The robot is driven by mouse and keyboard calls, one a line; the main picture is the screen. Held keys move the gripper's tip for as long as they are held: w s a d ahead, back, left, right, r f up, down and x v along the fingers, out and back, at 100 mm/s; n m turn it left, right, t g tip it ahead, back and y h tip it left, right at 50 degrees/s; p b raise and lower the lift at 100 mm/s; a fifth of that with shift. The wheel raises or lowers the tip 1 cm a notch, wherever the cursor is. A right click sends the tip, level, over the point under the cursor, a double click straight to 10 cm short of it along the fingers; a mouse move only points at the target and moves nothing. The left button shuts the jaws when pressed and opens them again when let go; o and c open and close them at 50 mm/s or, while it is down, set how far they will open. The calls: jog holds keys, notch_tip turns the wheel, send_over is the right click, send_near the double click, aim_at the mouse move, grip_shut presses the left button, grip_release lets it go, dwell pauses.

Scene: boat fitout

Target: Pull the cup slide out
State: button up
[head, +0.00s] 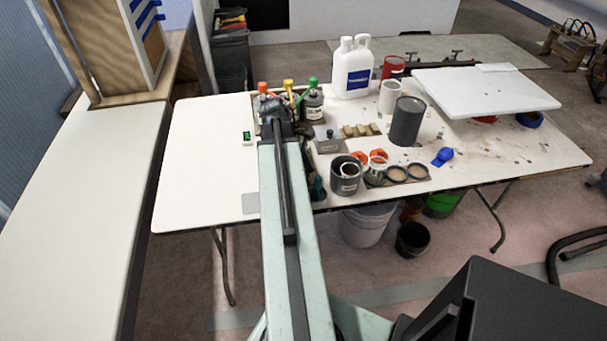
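My arm reaches forward over the white worktable (195,155). My gripper (274,112) is the dark end of it, near several bottles with orange, yellow and green tops. Its fingers are too small and dark to show whether they are open or shut, or whether they touch anything. I cannot pick out the cup slide for certain. A small grey box with a knob on top (328,143) stands just right of the gripper. A dark grey open cup (346,175) stands nearer the front edge. My arm hides part of the table around the gripper.
A dark cylinder (406,121), a white jug (352,68), a red can (393,67) and a raised white board (485,91) occupy the table's right half. Wooden blocks (361,130) lie between. The table's left part is mostly clear. A long white bench (85,190) runs along the left.

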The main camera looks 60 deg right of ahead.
jog(key=shift+w+a, duration=0.1)
jog(key=shift+w, duration=0.05)
jog(key=p+v, duration=0.7)
jog(key=shift+r, duration=0.35)
